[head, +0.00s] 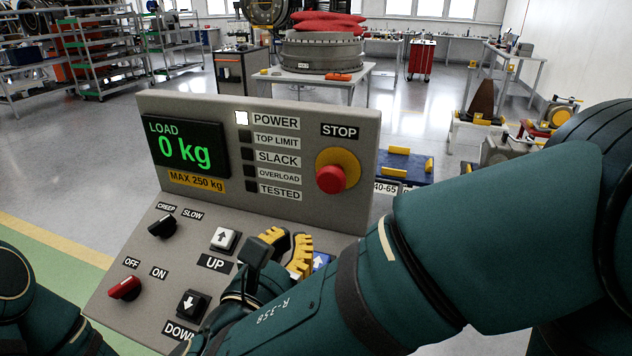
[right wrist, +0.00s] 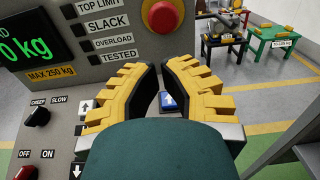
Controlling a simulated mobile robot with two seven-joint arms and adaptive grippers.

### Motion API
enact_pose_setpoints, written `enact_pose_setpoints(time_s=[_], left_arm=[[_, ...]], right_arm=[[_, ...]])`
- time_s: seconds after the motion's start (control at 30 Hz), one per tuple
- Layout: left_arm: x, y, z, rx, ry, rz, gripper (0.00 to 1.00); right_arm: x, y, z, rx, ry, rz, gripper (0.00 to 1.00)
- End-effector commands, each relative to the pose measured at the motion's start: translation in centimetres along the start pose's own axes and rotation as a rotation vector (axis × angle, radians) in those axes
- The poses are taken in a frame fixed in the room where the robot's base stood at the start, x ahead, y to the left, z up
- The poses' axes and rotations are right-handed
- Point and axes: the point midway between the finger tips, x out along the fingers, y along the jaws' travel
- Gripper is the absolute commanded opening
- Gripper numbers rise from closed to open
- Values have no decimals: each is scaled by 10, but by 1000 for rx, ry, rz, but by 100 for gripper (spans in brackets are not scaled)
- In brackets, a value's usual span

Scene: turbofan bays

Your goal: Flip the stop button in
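The stop button (head: 331,178) is a red mushroom knob on a yellow round base, under the STOP label on the upright panel of a grey control console (head: 280,110). It also shows at the top edge of the right wrist view (right wrist: 163,14), partly cut off. My right gripper (head: 287,250) is below the button, over the sloping lower panel, and does not touch the button. Its yellow fingers (right wrist: 160,72) are apart with nothing between them. A blue arrow button (right wrist: 168,102) shows beyond the gap. My left gripper is out of view.
The lower panel carries a black creep/slow knob (head: 162,226), a red off/on knob (head: 124,288), an UP button (head: 224,240) and a DOWN button (head: 192,306). The display (head: 186,147) reads 0 kg; the POWER lamp (head: 242,118) is lit. Space before the stop button is clear.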

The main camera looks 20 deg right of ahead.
Motion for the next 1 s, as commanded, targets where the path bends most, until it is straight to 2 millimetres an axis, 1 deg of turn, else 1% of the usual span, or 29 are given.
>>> enact_pose_setpoints(time_s=[0.33,0.47,0.57,0.67,1.0], left_arm=[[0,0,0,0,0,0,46],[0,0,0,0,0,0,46],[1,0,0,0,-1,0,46],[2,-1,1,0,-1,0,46],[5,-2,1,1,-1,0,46]], right_arm=[[0,0,0,0,-1,0,0],[6,0,0,1,0,-2,0],[18,-1,0,0,0,-5,0],[35,-1,-1,0,1,-6,0],[102,-1,-1,0,1,-6,0]])
